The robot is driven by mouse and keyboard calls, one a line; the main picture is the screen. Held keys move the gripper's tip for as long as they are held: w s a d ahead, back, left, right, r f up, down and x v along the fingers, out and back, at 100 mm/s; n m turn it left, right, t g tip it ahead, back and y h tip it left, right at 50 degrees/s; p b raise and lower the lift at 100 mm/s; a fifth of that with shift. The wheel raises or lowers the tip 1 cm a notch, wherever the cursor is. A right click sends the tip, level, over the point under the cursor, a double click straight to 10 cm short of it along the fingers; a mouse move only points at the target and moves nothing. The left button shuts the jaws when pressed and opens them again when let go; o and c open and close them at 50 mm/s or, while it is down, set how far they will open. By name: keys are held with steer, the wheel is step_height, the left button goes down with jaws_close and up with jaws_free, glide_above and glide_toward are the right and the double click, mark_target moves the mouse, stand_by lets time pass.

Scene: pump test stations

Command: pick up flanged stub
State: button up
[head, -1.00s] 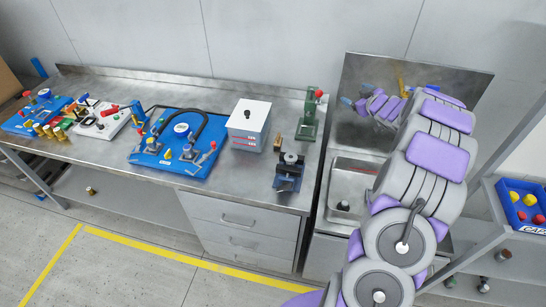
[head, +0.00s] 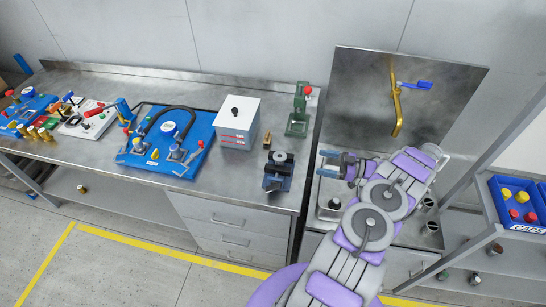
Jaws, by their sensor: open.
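My gripper (head: 328,163) is open and empty over the sink area, its blue-grey fingers pointing left toward the bench. No part is clearly recognisable as the flanged stub. A small dark, round-topped piece with a paler base (head: 334,203) shows at the sink, just below my gripper in the picture; I cannot tell if it is the stub or a sink fitting. Other small metal pieces lie on the right rack's lower shelves, such as a round one (head: 495,248). A small brass cone (head: 267,138) stands on the bench behind the blue vise (head: 278,172).
The steel bench (head: 90,155) carries a blue pump board (head: 138,158), a white box (head: 237,122) and a green press (head: 298,112). A brass tap (head: 396,100) with a blue lever rises behind the sink. A blue caps bin (head: 494,208) sits on the right rack.

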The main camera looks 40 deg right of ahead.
steer(key=b, duration=0.1)
glide_toward(280, 156)
steer(key=x, duration=0.4)
steer(key=shift+w+a, duration=0.15)
steer(key=shift+a, duration=0.3)
steer(key=x, duration=0.4)
steer(key=shift+w+f+b, duration=0.3)
steer(key=shift+w+b, duration=0.1)
steer(key=shift+w, duration=0.1)
steer(key=shift+w+a, duration=0.2)
steer(key=shift+a, duration=0.05)
steer(key=shift+c, duration=0.4)
steer(key=c, duration=1.2)
steer(key=shift+r, duration=0.1)
steer(key=shift+c, duration=0.2)
